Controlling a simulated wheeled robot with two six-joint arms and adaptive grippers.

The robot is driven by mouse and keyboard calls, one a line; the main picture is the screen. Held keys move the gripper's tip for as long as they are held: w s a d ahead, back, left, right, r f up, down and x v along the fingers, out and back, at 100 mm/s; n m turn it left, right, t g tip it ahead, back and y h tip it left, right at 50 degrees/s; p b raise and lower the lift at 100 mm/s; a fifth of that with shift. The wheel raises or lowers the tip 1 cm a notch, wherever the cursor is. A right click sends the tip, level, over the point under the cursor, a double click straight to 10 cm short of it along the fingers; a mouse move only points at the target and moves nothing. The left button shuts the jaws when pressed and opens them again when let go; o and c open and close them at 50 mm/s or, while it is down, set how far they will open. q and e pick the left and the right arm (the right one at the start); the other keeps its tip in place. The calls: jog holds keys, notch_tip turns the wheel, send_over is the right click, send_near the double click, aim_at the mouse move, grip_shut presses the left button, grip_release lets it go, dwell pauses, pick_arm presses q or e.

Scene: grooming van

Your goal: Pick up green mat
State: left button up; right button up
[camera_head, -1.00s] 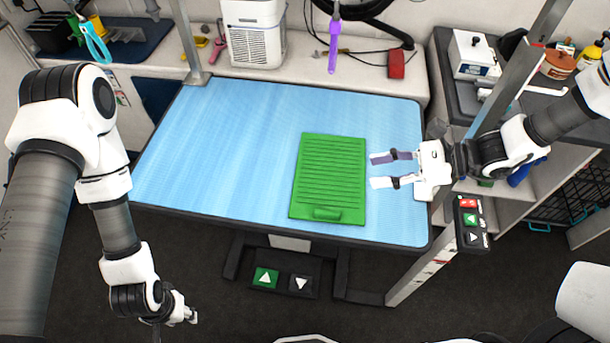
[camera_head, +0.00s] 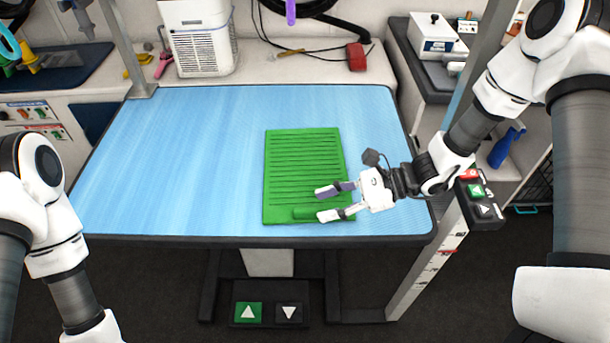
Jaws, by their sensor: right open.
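The green mat (camera_head: 302,160) lies flat on the blue table top (camera_head: 180,150), right of its middle. It is ribbed and has a raised bar (camera_head: 305,213) along its near edge. My right gripper (camera_head: 319,204) comes in from the right, open, with its two white-tipped fingers pointing left over the mat's near right corner. The fingertips are at the right end of the raised bar; whether they touch it I cannot tell. Nothing is held. My left arm shows at the left edge, and its gripper is outside the view.
A white slotted appliance (camera_head: 203,45) and a red box (camera_head: 356,56) stand on the ledge behind the table. A metal post (camera_head: 128,50) rises at the back left. A control panel (camera_head: 479,198) is at the table's right. The table's left half is clear.

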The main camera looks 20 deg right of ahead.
aim_at(309, 209)
jog(key=x, duration=0.4)
jog(key=shift+w+a+f, duration=0.2)
jog(key=shift+f, duration=0.25)
grip_shut()
jog(key=shift+r, duration=0.15)
